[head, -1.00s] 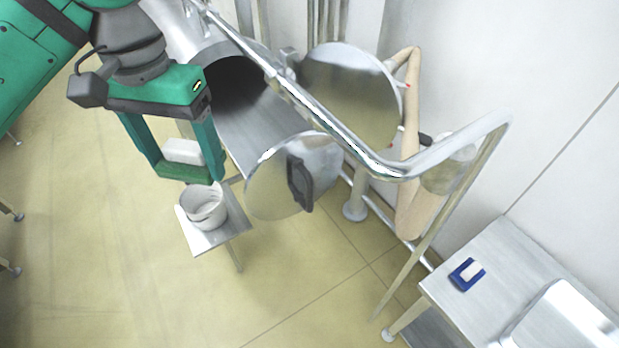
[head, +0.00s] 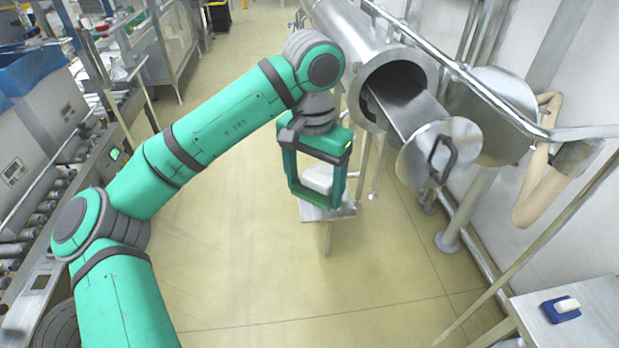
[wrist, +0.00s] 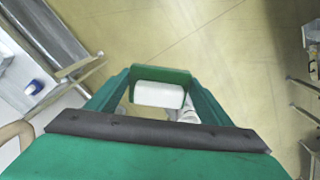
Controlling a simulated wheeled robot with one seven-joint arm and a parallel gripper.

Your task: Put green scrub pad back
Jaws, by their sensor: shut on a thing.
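The green scrub pad (head: 316,199), a green base with a white block on top, is in my gripper (head: 317,192). My gripper is shut on it, with one green finger at each side, and holds it in the air above a small metal stand (head: 335,209). In the wrist view the pad's green part (wrist: 160,74) and white block (wrist: 159,95) fill the gap between the fingers. I cannot tell a bucket on the stand in the head view, as the gripper covers much of its top.
A blue and white pad (head: 562,309) lies on the metal table (head: 598,322) at lower right. An open steel cylinder (head: 392,70) with a handled round lid (head: 438,150) is right of my gripper. Metal rails run along the wall. The floor in the middle is clear.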

